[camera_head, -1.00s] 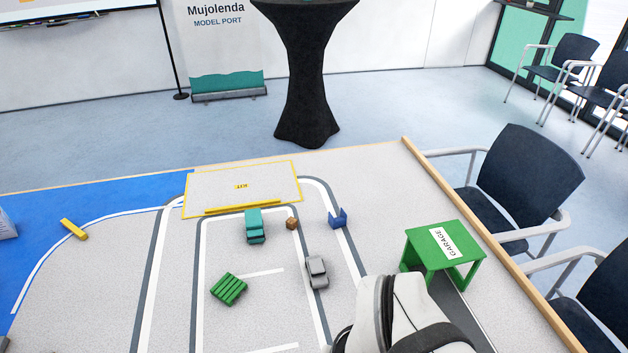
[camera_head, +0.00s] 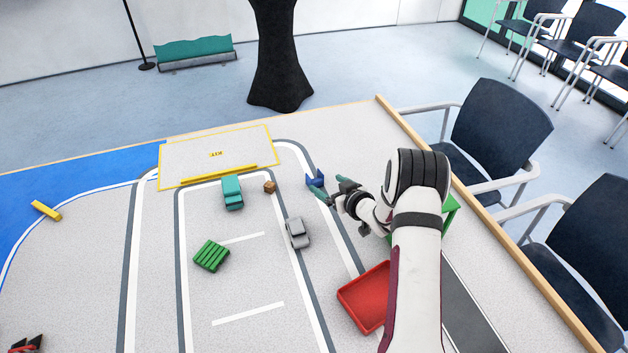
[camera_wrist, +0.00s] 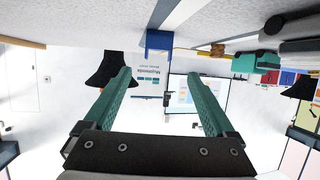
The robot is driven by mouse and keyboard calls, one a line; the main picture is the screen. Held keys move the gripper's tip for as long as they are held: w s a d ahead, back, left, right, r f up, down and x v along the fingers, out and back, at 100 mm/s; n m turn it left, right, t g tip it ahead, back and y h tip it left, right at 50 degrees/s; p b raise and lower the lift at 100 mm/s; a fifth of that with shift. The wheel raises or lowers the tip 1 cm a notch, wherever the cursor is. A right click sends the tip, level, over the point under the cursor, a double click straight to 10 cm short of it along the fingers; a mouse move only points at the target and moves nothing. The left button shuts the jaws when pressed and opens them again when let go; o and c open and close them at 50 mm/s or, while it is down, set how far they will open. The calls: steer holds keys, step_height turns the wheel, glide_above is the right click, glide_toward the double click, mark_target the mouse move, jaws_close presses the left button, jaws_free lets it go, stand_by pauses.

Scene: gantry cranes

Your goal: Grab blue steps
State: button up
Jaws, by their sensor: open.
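The blue steps (camera_head: 315,179) are a small blue block with a notched shape, on the mat near the outer curve of the road in the head view. My gripper (camera_head: 329,187) is just right of and nearer than the steps, its teal fingertips pointing at them. In the wrist view, which is upside down, the blue steps (camera_wrist: 157,42) show at the top middle, beyond the fingertips of my gripper (camera_wrist: 160,74). The fingers are wide apart with nothing between them. In the head view I cannot tell whether a fingertip touches the steps.
A small brown cube (camera_head: 269,187), a teal truck (camera_head: 232,192) and a grey car (camera_head: 297,233) stand left of the steps. A green pallet (camera_head: 211,256) lies farther left. A red tray (camera_head: 362,300) lies beside my arm. My arm mostly hides the green garage (camera_head: 450,212).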

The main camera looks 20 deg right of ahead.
mark_target(319, 179)
steer(key=x, duration=0.6)
steer(key=shift+w+d+f, duration=0.15)
steer(key=shift+f, duration=0.15)
jaws_close()
